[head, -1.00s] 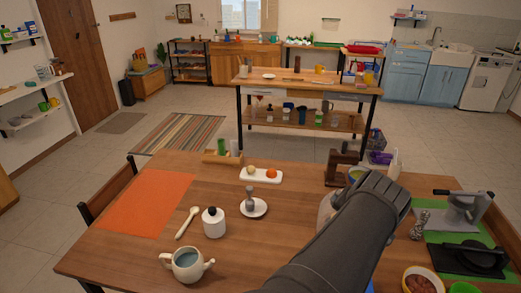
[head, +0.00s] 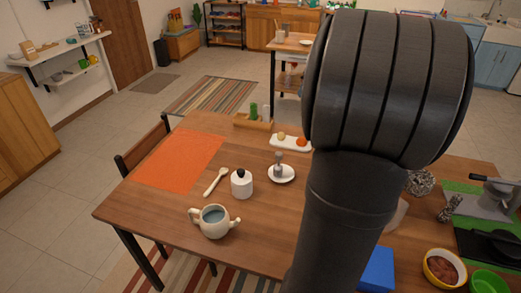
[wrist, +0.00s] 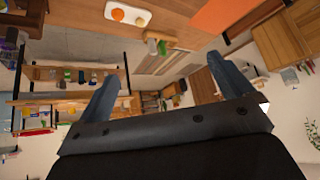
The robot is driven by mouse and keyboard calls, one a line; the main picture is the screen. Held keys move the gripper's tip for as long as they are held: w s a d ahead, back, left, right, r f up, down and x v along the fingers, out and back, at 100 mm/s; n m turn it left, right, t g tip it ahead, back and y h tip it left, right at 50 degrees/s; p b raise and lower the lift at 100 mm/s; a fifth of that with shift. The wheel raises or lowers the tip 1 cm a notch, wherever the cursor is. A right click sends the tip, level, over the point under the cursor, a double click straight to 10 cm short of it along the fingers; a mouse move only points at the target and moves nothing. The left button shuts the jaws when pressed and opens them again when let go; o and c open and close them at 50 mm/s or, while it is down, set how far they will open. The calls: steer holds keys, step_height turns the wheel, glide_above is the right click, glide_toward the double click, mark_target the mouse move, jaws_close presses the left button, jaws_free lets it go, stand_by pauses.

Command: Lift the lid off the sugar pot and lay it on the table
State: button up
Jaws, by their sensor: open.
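The sugar pot (head: 242,188) appears to be the small white pot on the wooden table, between the spoon and the grey-topped white dish. Its lid (head: 241,175), with a dark knob, sits on top. The pot is upright. My arm rises large through the right of the head view, to the right of the pot; the fingers are hidden there. In the wrist view my gripper (wrist: 165,69) is open, its two blue-grey fingers wide apart with nothing between them. The pot does not show in the wrist view.
An orange mat (head: 180,160) covers the far left. Bare table lies front right of the pot.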

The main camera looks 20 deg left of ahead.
steer(key=a+f+n+g+h, duration=0.25)
steer(key=a+f+n, duration=0.35)
steer(key=a+f, duration=0.45)
steer(key=n+g+h, duration=0.2)
steer(key=n+h, duration=0.1)
steer(key=n, duration=0.4)
glide_above(241, 170)
step_height(241, 170, down, 7)
steer(key=f, duration=1.2)
steer(key=shift+s+d, duration=0.15)
steer(key=shift+s, duration=0.05)
steer(key=shift+w+f, duration=0.1)
steer(key=shift+f, duration=2.6)
steer(key=c, duration=1.1)
